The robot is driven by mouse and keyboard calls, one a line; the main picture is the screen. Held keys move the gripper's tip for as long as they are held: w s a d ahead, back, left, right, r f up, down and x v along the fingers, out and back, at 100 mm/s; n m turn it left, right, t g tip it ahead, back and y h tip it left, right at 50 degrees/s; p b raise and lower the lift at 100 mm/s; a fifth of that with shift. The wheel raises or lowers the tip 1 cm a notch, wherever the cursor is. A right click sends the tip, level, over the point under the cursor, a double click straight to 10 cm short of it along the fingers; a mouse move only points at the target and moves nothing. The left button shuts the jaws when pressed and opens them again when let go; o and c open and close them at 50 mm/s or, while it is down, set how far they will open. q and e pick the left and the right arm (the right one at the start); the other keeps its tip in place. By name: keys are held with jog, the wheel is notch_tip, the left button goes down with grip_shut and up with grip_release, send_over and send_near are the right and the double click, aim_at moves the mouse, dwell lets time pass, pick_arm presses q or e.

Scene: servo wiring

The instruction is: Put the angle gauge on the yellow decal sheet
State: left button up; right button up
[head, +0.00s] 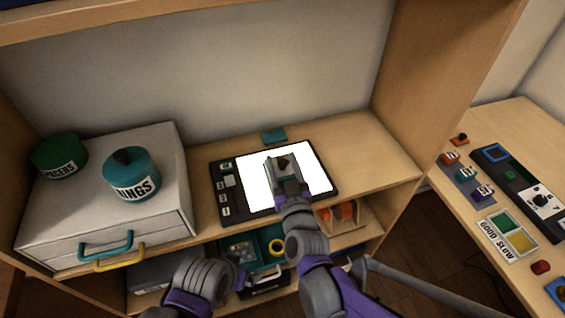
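I cannot make out an angle gauge or a yellow decal sheet for certain in the head view. My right gripper (283,165) is over the white face of a black-framed panel (328,190) on the shelf top. Grey, blocky shapes show at its tip. I cannot tell whether these are only its fingers or include a held thing. My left gripper (243,283) is low, in front of the lower shelf, and small in view. Its fingers are too unclear to read. My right arm hides part of the panel and of the lower shelf.
A grey drawer box (70,215) at left carries a green tin (58,155) and a teal tin (132,175). A teal block (274,136) lies behind the panel. The right table holds a green-and-yellow card (508,235) and several small devices.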

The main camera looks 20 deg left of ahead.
jog(key=shift+r, duration=0.15)
jog(key=shift+s+d, duration=0.2)
jog(key=shift+s, duration=0.15)
jog(key=p+v, duration=0.1)
jog(key=v, duration=1)
jog(key=shift+p, duration=0.3)
jog(key=shift+s, duration=0.1)
